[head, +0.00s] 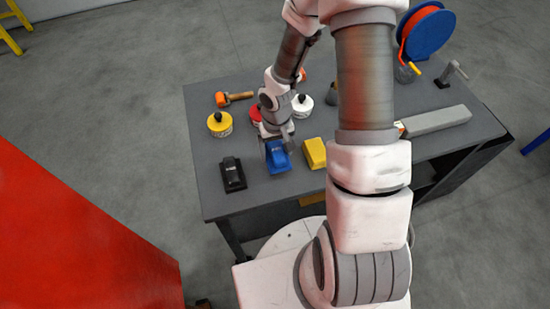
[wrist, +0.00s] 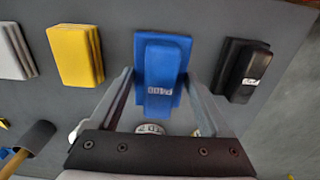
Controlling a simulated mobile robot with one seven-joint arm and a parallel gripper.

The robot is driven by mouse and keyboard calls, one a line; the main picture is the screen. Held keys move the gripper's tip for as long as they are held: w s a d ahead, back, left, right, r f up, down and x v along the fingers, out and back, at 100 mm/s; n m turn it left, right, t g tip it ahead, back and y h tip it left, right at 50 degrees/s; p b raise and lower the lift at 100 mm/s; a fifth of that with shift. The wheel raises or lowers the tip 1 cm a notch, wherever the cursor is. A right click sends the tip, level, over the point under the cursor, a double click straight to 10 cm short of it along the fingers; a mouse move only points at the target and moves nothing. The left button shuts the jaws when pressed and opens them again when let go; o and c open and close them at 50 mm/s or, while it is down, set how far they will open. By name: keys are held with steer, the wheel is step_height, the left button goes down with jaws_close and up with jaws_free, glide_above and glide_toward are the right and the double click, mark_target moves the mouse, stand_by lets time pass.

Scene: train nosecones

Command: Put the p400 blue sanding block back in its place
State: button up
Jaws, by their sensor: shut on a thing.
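The blue sanding block (head: 277,157) is at the front of the grey workbench, between the black block and the yellow block. In the wrist view the blue block (wrist: 161,68) has a raised grip and a small white label, which looks like P400 upside down. My gripper (head: 276,141) is shut on the blue block, with one finger on each side of it in the wrist view (wrist: 160,88). I cannot tell whether its underside touches the bench. No marked place for it shows.
A black block (head: 232,174) lies left of the blue one and a yellow block (head: 314,153) right of it. Round tins (head: 220,124) and a mallet (head: 236,98) are behind. A long grey bar (head: 436,121) lies right. A red cabinet (head: 75,245) stands front left.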

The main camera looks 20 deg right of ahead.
steer(key=shift+a+f, duration=0.2)
steer(key=shift+f, duration=1.9)
steer(key=shift+f, duration=0.2)
steer(key=o, duration=1)
steer(key=shift+r, duration=0.1)
